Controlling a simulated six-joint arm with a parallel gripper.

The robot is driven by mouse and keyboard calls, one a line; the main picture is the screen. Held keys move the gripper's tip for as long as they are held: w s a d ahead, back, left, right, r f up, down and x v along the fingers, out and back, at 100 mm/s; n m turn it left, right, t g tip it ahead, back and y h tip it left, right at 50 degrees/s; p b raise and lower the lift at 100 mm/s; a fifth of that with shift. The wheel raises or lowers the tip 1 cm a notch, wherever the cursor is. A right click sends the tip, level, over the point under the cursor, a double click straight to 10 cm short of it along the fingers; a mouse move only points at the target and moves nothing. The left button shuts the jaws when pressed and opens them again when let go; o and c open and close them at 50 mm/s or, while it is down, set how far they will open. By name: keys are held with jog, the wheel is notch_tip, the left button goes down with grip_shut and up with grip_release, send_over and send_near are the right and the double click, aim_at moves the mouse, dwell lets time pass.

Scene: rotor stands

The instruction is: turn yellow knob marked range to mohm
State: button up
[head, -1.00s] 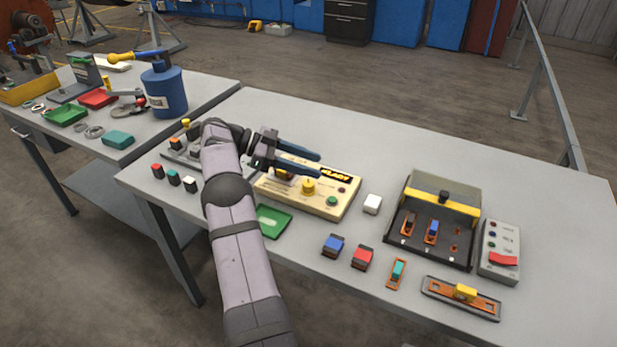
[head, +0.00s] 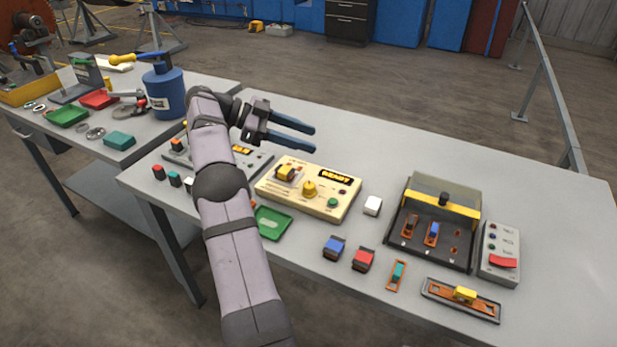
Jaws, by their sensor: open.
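A cream instrument box (head: 290,202) lies on the table and has a dark display reading "READY" in yellow. A round yellow knob (head: 309,189) stands near the middle of its top. The lettering around the knob is too small to read, so I cannot tell its setting. A yellow part (head: 287,171) sits in a socket at the box's upper left, and a green button (head: 332,202) is at its right. My gripper (head: 314,138) is open and empty, raised above and behind the box, with its blue-grey fingers pointing right. It is apart from the knob.
A grey panel (head: 254,168) left of the box is partly behind my arm. A green tray (head: 272,224), a white block (head: 373,206), blue (head: 334,247) and red (head: 363,260) pieces, and a black fixture (head: 432,252) surround the box. The table behind it is clear.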

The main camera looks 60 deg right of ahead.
notch_tip(320, 180, up, 5)
send_over(308, 186)
jog(key=a, duration=0.2)
jog(key=s+a+r+n+g+h+p, duration=0.1)
jog(key=s+a+r+n+h, duration=0.15)
jog(key=n+h, duration=0.2)
jog(key=w+f+n+t, duration=0.1)
jog(key=f+n+t, duration=0.1)
jog(key=f, duration=0.4)
jog(key=w+a+f+n+t+h, duration=0.1)
jog(key=f+n+t, duration=0.2)
jog(key=f, duration=0.4)
jog(key=w+f+n+t+h, duration=0.1)
jog(key=f+n+t, duration=0.2)
jog(key=f+t, duration=0.2)
jog(key=shift+w+a+f+h, duration=0.1)
jog(key=shift+a+f+h, duration=0.1)
jog(key=shift+f, duration=0.3)
jog(key=shift+w+a+f+h, duration=0.1)
jog(key=shift+a+f, duration=0.05)
jog(key=shift+f, duration=0.35)
jog(key=shift+w+f+m, duration=0.15)
jog(key=shift+f+m, duration=0.15)
jog(key=shift+m, duration=0.15)
jog(key=shift+p+x, duration=0.55)
jog(key=shift+x, duration=3.05)
jog(key=shift+f, duration=0.1)
jog(key=shift+c, duration=0.7)
jog(key=c, duration=0.9)
